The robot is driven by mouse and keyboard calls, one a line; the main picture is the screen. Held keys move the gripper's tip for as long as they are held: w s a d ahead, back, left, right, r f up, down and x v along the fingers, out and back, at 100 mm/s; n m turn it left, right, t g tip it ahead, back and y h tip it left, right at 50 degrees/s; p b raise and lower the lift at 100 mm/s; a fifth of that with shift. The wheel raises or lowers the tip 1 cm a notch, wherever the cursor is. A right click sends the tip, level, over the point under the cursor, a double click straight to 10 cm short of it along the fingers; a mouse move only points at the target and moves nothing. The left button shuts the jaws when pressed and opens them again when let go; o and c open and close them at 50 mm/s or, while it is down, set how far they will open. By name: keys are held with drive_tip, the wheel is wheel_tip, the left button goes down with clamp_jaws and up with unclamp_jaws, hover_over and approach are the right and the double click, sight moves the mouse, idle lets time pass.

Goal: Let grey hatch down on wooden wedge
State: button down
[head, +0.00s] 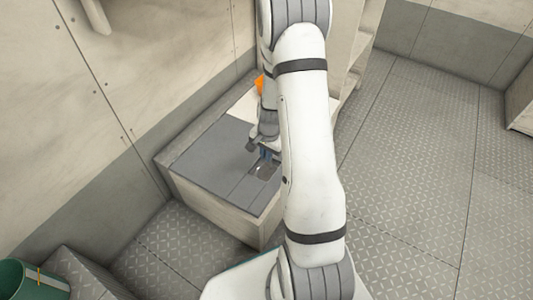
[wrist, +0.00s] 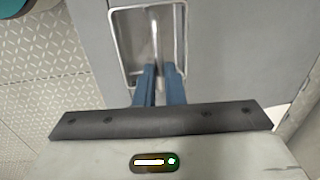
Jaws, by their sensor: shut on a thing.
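The grey hatch (head: 205,150) is on top of a pale locker box, left of my arm, and looks nearly level in the head view. In the wrist view the grey hatch (wrist: 225,55) has a metal-framed recess (wrist: 126,45) with a thin bar in it. My gripper (head: 265,157) is at this recess near the hatch's front edge. In the wrist view the blue fingers of my gripper (wrist: 160,72) are close together on the bar. I do not see the wooden wedge, and I cannot tell whether a gap lies under the hatch.
An orange thing (head: 260,84) shows partly behind my arm at the locker's far end. A green bucket (head: 30,280) stands at the lower left. A wall (head: 125,100) runs along the left. Open tread-plate floor (head: 405,190) lies to the right.

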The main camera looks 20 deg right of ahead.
drive_tip(key=shift+w, duration=0.1)
drive_tip(key=r+p, duration=0.2)
drive_tip(key=shift+w+a+r+p, duration=0.25)
drive_tip(key=shift+w+r+p, duration=0.05)
drive_tip(key=shift+w, duration=0.1)
drive_tip(key=c, duration=1.5)
unclamp_jaws()
drive_tip(key=shift+f, duration=0.1)
drive_tip(key=r+p, duration=0.1)
drive_tip(key=r, duration=0.1)
drive_tip(key=r+p, duration=0.1)
drive_tip(key=r, duration=0.2)
drive_tip(key=r+p, duration=0.1)
drive_tip(key=r, duration=0.2)
drive_tip(key=shift+s+d, duration=0.2)
drive_tip(key=shift+s, duration=0.05)
drive_tip(key=shift+f, duration=0.1)
